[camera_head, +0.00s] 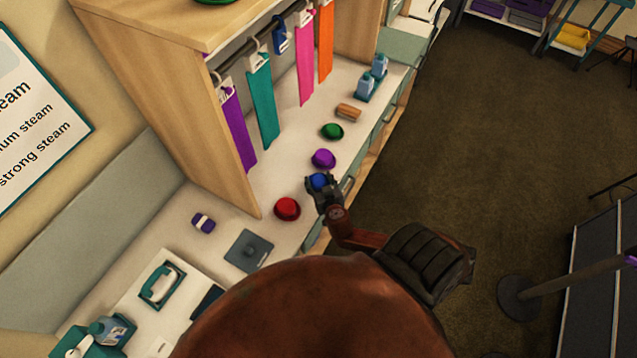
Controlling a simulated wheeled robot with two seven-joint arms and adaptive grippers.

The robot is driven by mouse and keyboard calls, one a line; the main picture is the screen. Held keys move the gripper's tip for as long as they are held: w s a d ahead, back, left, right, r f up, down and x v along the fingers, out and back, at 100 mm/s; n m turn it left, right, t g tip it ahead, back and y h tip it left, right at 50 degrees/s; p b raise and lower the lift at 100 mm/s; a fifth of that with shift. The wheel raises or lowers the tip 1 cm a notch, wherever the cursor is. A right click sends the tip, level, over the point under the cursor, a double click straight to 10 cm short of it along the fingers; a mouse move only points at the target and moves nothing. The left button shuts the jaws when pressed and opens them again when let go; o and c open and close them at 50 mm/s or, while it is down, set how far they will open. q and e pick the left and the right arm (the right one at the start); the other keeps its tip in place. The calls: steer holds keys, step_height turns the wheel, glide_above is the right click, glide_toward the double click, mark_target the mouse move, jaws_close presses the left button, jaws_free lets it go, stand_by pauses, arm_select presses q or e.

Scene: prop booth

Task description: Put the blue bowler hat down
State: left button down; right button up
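The blue bowler hat (319,180) is small in the head view, at the front edge of the white counter (272,180). My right gripper (321,184) has its fingers on either side of the hat and appears shut on it. The gripper hides part of the hat, and I cannot tell whether the hat touches the counter. My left gripper is not in view.
A red hat (287,209) lies left of the gripper; a purple hat (323,158) and a green hat (332,131) lie beyond it. Coloured ties hang from a rail. A grey plate (248,251) lies nearer.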

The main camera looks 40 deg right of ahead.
steer(key=c, duration=0.8)
steer(key=shift+r, duration=0.1)
